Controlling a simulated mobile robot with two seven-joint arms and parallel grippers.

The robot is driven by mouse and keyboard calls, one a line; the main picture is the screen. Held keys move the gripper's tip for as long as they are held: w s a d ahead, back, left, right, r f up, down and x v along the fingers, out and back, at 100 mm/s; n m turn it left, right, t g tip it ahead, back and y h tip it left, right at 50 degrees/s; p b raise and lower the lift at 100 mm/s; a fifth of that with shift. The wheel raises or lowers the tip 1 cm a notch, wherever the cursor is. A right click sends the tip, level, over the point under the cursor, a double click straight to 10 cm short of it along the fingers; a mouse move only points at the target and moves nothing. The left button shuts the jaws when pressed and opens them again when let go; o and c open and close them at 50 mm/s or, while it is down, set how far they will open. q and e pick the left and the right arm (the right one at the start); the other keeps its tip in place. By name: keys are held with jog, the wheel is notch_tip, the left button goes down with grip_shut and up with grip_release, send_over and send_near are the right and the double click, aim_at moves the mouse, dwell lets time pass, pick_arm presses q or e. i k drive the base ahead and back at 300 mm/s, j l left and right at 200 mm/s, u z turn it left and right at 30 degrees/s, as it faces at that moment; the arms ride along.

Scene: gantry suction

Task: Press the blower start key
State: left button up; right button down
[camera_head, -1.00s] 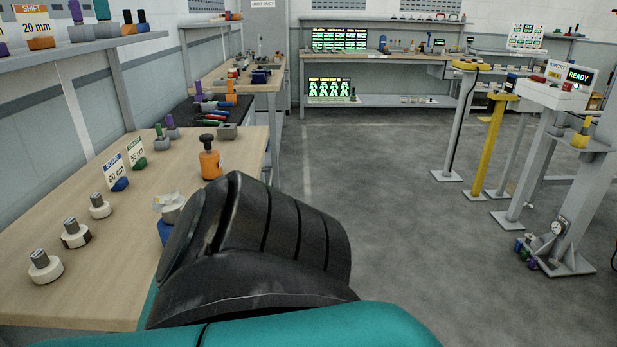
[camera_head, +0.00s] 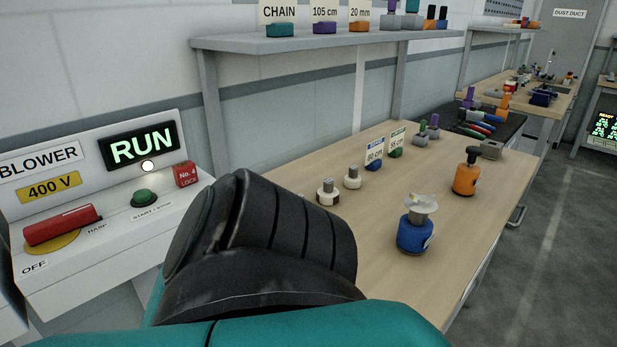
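The blower panel (camera_head: 100,262) stands at the left, white and sloping, with a label reading BLOWER and 400 V. Its green start/stop key (camera_head: 144,197) is a round button in the middle of the panel. The display (camera_head: 139,145) reads RUN in green, and a small white lamp (camera_head: 148,166) below it is lit. A red lever (camera_head: 62,224) lies on a yellow disc above the word OFF. My black and teal arm fills the lower middle, right of the panel. Neither gripper's fingers are in view.
A wooden bench (camera_head: 470,215) runs along the wall, holding a blue pot (camera_head: 415,235), an orange bottle (camera_head: 466,175) and several white-based pegs. A shelf (camera_head: 330,42) with labelled blocks is above it. A red No. 4 lock box (camera_head: 186,175) sits beside the key. Open floor (camera_head: 560,270) is at right.

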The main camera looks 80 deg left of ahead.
aim_at(141, 195)
jog(key=u, duration=3.75)
